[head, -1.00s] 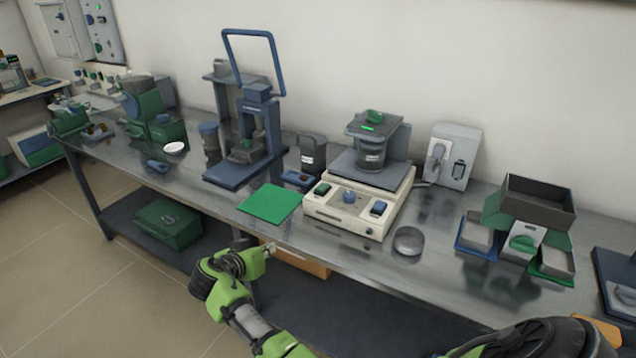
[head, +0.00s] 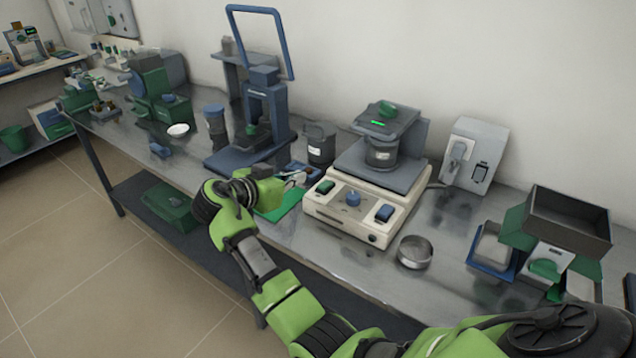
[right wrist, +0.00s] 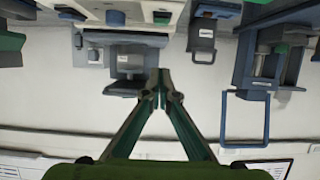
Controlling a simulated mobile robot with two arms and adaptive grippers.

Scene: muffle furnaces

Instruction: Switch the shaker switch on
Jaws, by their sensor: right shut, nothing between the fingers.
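The shaker (head: 338,222) is a cream box on the bench with a grey platform and a dark sieve jar (head: 381,153) under a clamp plate. My right gripper (head: 300,178) is shut and empty, just left of the shaker's front, apart from the green switch. In the right wrist view the shut fingertips (right wrist: 161,80) point at the upside-down shaker, whose green switch (right wrist: 162,17) shows near the top edge. My left gripper is out of view.
A green mat (head: 285,205) lies below my right gripper. A blue press frame (head: 265,115) and a dark jar (head: 320,145) stand to the left. A round metal dish (head: 414,252) sits right of the shaker, with a grey wall-side box (head: 474,155) behind.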

